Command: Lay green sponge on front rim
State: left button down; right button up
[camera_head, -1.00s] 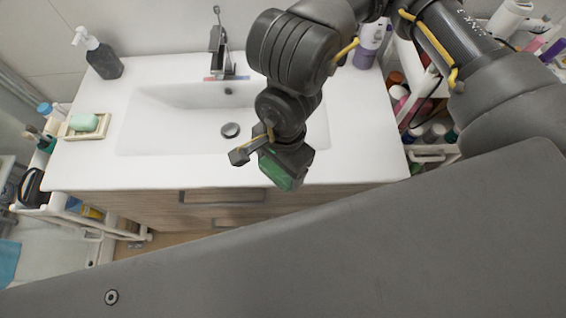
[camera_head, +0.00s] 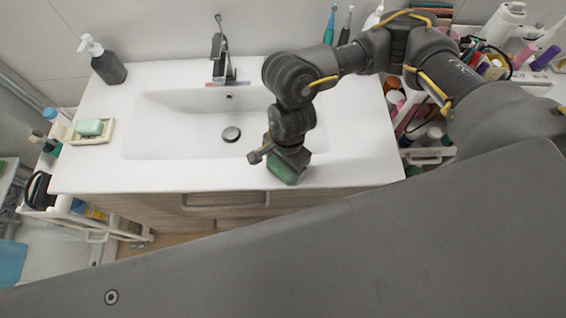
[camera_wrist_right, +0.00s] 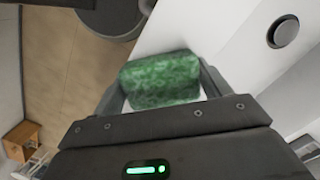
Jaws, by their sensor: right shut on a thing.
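The green sponge (camera_head: 285,173) is between the fingers of my right gripper (camera_head: 287,163), at the front rim (camera_head: 225,180) of the white sink in the head view. In the right wrist view the sponge (camera_wrist_right: 160,80) shows as a mottled green block, with a finger on either side, so the gripper (camera_wrist_right: 160,95) is shut on it. The white rim lies behind the sponge there. I cannot tell whether the sponge touches the rim. My left gripper is not in view.
A soap dish (camera_head: 92,132) with pale green soap sits at the left of the sink. A dark pump bottle (camera_head: 106,63) and the faucet (camera_head: 221,55) stand at the back. A cart (camera_head: 428,153) with bottles stands to the right. The front rim left of the sponge is clear.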

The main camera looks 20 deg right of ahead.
jog(key=shift+a, duration=0.1)
jog(key=shift+f+b, duration=0.2)
jog(key=shift+b, duration=0.15)
jog(key=o, duration=0.9)
jog(key=shift+r, duration=0.1)
jog(key=shift+r+p, duration=0.35)
jog(key=shift+p, duration=0.05)
jog(key=r, duration=0.4)
jog(key=d+r+b, duration=0.1)
jog(key=r, duration=0.2)
jog(key=r+b, duration=0.1)
jog(key=r, duration=0.3)
jog(key=shift+w+d+r, duration=0.15)
jog(key=shift+w+r, duration=0.15)
jog(key=shift+w, duration=0.05)
